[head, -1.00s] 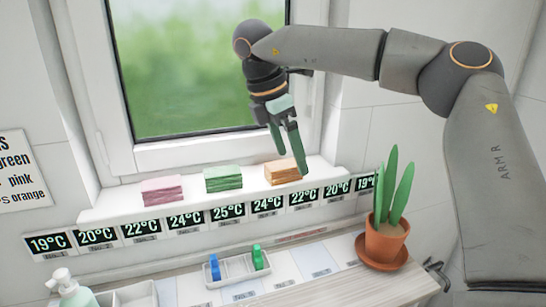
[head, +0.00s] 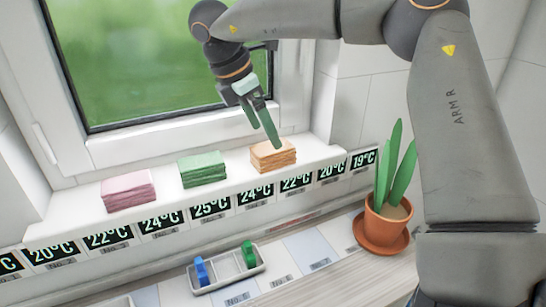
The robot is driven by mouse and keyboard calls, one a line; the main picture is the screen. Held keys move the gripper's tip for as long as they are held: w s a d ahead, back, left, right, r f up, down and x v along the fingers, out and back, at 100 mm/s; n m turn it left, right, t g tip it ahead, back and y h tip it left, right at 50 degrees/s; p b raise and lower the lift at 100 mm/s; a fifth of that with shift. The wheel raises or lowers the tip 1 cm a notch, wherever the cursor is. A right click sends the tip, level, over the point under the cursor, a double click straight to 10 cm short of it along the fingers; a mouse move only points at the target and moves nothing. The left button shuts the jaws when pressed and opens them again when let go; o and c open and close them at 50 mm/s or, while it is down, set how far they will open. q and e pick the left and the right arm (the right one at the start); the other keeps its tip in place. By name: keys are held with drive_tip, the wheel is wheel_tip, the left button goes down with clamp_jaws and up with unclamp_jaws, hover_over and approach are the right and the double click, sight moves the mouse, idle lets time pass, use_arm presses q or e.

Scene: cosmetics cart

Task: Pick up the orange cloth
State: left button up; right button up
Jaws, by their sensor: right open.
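The orange cloth (head: 272,155) is a folded stack at the right of the white window sill. A green cloth (head: 203,168) and a pink cloth (head: 128,190) lie folded in a row to its left. My right gripper (head: 268,132) comes down from above with its green fingers pointing at the orange cloth. The fingertips overlap the cloth's upper edge in the picture; I cannot tell whether they touch it. The fingers look nearly edge-on, and the gripper is open with nothing held. My left gripper is not in view.
A white tray (head: 226,270) holds a blue item (head: 201,271) and a green item (head: 248,254). Temperature labels (head: 211,208) line the sill's front. The window frame (head: 150,134) rises behind.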

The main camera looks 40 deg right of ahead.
sight(272, 148)
drive_tip(key=shift+s+d+f, duration=0.1)
drive_tip(key=shift+d+f, duration=0.2)
drive_tip(key=shift+f, duration=0.3)
drive_tip(key=p+x, duration=0.1)
drive_tip(key=x, duration=0.3)
drive_tip(key=shift+f+p, duration=0.15)
drive_tip(key=shift+p, duration=0.15)
drive_tip(key=shift+d+f, duration=0.25)
drive_tip(key=shift+f, duration=0.15)
drive_tip(key=c, duration=1.4)
drive_tip(key=shift+o, duration=0.2)
drive_tip(key=shift+r, duration=0.15)
drive_tip(key=shift+r, duration=0.25)
wheel_tip(272, 148, up, 2)
drive_tip(key=shift+r, duration=0.1)
drive_tip(key=s+a+r+b, duration=0.4)
drive_tip(key=s+a+r, duration=0.3)
drive_tip(key=s+r, duration=0.3)
drive_tip(key=shift+s+a, duration=0.4)
drive_tip(key=shift+s, duration=0.5)
